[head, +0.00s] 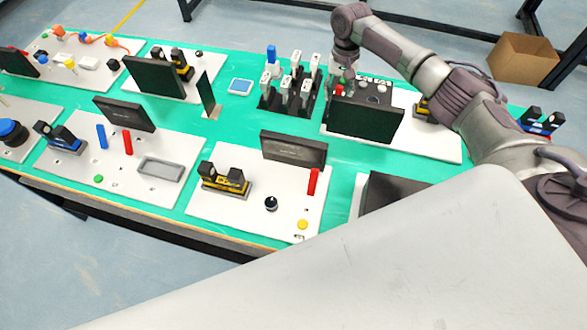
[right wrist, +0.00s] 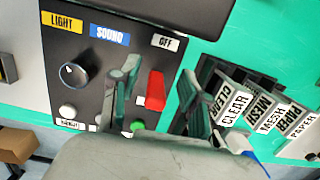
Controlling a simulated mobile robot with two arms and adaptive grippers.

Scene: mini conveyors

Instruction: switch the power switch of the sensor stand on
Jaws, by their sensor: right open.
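A dark control panel (right wrist: 100,60) fills the left of the right wrist view, with LIGHT, SOUND and OFF labels. A red switch (right wrist: 156,90) stands up from it below the OFF label, with a green button (right wrist: 138,125) nearby. My right gripper (right wrist: 162,86) is open, its fingers on either side of the red switch; I cannot tell whether they touch it. In the head view my right arm reaches to the back board, where the panel (head: 372,90) is partly hidden behind a black screen. My left gripper is not in view.
A black rack (head: 290,92) of upright pieces labelled CLEAR, MESH and PAPER stands close beside the panel; the labels (right wrist: 235,108) show in the wrist view. A black knob (right wrist: 74,76) is on the panel. The black screen (head: 365,120) stands in front. Green mat shows between boards.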

